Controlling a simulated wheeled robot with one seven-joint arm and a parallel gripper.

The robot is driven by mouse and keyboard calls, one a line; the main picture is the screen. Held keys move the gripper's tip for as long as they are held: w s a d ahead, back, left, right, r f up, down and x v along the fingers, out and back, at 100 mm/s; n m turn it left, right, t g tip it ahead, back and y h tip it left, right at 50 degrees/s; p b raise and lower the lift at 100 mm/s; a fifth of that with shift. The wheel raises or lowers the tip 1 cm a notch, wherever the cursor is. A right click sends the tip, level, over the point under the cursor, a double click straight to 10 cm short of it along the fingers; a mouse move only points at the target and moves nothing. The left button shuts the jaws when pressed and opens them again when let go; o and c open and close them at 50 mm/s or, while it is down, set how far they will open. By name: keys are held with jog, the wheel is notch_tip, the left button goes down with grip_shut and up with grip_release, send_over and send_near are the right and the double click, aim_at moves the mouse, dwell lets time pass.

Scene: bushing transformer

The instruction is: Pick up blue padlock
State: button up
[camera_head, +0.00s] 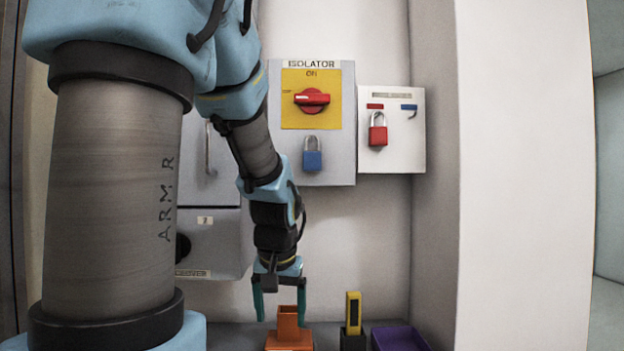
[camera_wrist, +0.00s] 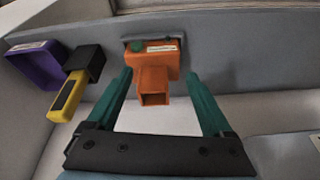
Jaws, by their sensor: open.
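The blue padlock (camera_head: 312,155) hangs upright on the grey isolator box (camera_head: 340,178), below the yellow switch plate, in the head view. My gripper (camera_head: 281,312) is well below it and a little to its left, pointing down over the shelf. Its two green fingers are apart, with an orange device (camera_head: 289,328) near and between them in the picture. In the wrist view my gripper (camera_wrist: 160,92) is open, and the orange device (camera_wrist: 155,70) shows between the fingers, not visibly gripped. The blue padlock is not in the wrist view.
A red padlock (camera_head: 378,131) hangs on a white panel (camera_head: 415,155) beside an empty blue hook (camera_head: 410,109). A yellow tool (camera_head: 353,312) in a black holder and a purple bin (camera_head: 400,338) stand right of the orange device. A white wall (camera_head: 525,180) bounds the right.

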jog(key=w+d+r+t+b, duration=0.3)
jog(key=r+b, duration=0.2)
jog(key=r, duration=0.3)
jog(key=w+d+r+t+b, duration=0.25)
jog(key=d+r+b, duration=0.2)
jog(key=r, duration=0.35)
jog(key=n+t+b, duration=0.2)
jog(key=t+b, duration=0.2)
jog(key=b, duration=0.1)
send_near(312, 158)
jog(key=w, duration=0.3)
jog(key=shift+w+d+f, duration=0.1)
jog(key=shift+w+f, duration=0.3)
jog(key=shift+f, duration=0.3)
jog(key=p+x, duration=0.2)
jog(key=p, duration=0.1)
jog(key=shift+w+r, duration=0.1)
jog(key=shift+w, duration=0.05)
jog(key=shift+f+p+x, duration=0.2)
jog(key=shift+p+x, duration=0.15)
jog(key=shift+x, duration=1.1)
